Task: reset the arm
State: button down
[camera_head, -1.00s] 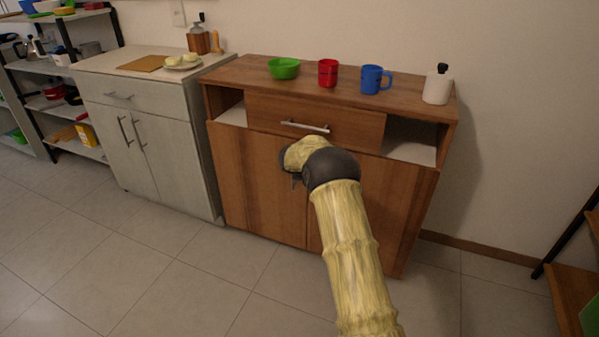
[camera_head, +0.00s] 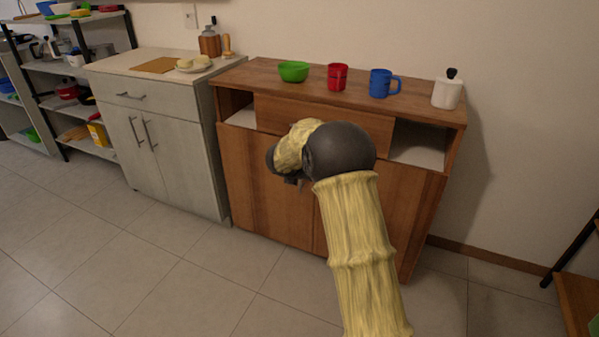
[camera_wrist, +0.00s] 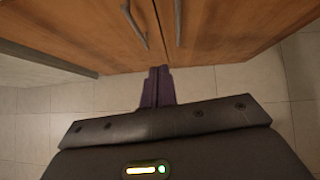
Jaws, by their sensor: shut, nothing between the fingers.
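My arm, yellow with a dark joint, rises in front of the brown wooden cabinet (camera_head: 265,190) in the head view. The arm hides the drawer's handle and part of the doors. In the wrist view my gripper (camera_wrist: 159,72) has its two dark fingers together with nothing between them. It points toward the foot of the cabinet doors (camera_wrist: 100,30) and the floor, apart from both as far as I can tell. In the head view the fingers are mostly hidden behind the arm.
On the cabinet stand a green bowl (camera_head: 293,72), a red mug (camera_head: 337,78), a blue mug (camera_head: 380,84) and a white dispenser (camera_head: 447,92). A grey cabinet (camera_head: 170,150) and a shelf rack (camera_head: 62,95) stand to the left. The tiled floor (camera_head: 120,265) in front is clear.

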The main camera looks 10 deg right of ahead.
dwell(0.3)
jog(key=s+a+r+n+t+y, duration=0.1)
jog(key=s+a+r+n+y, duration=0.1)
jog(key=s+n, duration=0.65)
jog(key=s+a+r+n+y, duration=0.2)
jog(key=s+r+n, duration=0.1)
jog(key=n, duration=1)
jog(key=s+f+n+g, duration=0.3)
jog(key=s+n, duration=0.7)
jog(key=s, duration=0.3)
jog(key=s+f+n+g, duration=0.2)
jog(key=s+n+g, duration=0.1)
jog(key=s+n, duration=0.9)
notch_tip(320, 180, up, 37)
jog(key=s+m+p, duration=0.1)
jog(key=s+p, duration=0.1)
jog(key=p, duration=3.5)
jog(key=shift+d+r+y+p, duration=0.2)
jog(key=shift+d+y+p, duration=0.15)
jog(key=shift+d, duration=0.1)
